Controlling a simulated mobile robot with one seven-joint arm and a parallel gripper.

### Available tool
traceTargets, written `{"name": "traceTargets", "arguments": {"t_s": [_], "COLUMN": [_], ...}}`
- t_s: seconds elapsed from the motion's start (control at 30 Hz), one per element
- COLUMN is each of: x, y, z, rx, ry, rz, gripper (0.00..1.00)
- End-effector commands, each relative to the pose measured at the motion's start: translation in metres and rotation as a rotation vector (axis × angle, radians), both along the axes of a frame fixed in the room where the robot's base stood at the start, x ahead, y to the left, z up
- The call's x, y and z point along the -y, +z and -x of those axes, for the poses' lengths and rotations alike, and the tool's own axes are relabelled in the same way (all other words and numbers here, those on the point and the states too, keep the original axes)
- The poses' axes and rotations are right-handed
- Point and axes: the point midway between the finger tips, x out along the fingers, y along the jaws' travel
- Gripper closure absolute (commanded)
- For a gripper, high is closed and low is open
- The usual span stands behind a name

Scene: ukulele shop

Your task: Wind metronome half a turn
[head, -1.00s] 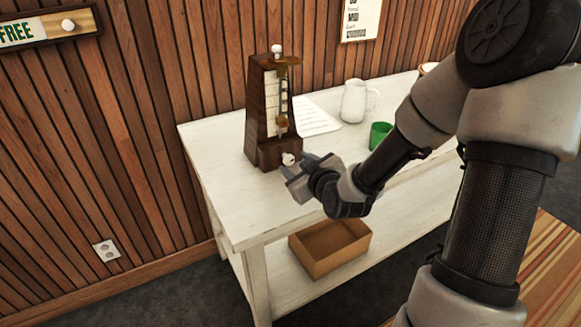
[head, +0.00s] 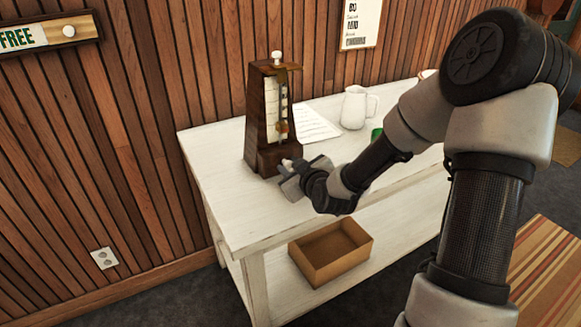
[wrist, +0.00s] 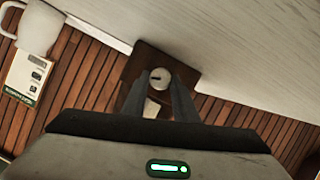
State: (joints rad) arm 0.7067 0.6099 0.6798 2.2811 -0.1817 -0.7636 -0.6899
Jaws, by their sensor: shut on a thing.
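The dark wooden metronome (head: 259,115) stands upright on the white table (head: 225,165), with a pale scale and a brass-coloured weight on its front. A round white winding knob (wrist: 160,77) with a dark slot sits low on the metronome, whose brown base shows in the wrist view (wrist: 140,62). My gripper (head: 289,170) is at the metronome's lower front. In the wrist view its two fingers (wrist: 160,90) are shut on the knob, one on each side. The fingers hide the knob's sides and part of the metronome.
A white sheet (head: 314,124) lies behind the metronome. An open cardboard box (head: 330,252) is on the lower shelf. The table's front left is clear.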

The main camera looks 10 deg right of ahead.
Motion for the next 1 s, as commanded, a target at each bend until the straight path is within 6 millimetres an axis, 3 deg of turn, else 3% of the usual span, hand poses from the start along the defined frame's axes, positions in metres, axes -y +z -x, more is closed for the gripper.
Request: {"name": "traceTargets", "arguments": {"t_s": [0.37, 1.0], "x": [0.0023, 0.0087], "y": [0.0024, 0.0039], "z": [-0.0002, -0.0019], "rx": [-0.031, -0.206], "ry": [-0.001, -0.004], "rz": [-0.091, -0.633], "gripper": [0.96, 0.96]}}
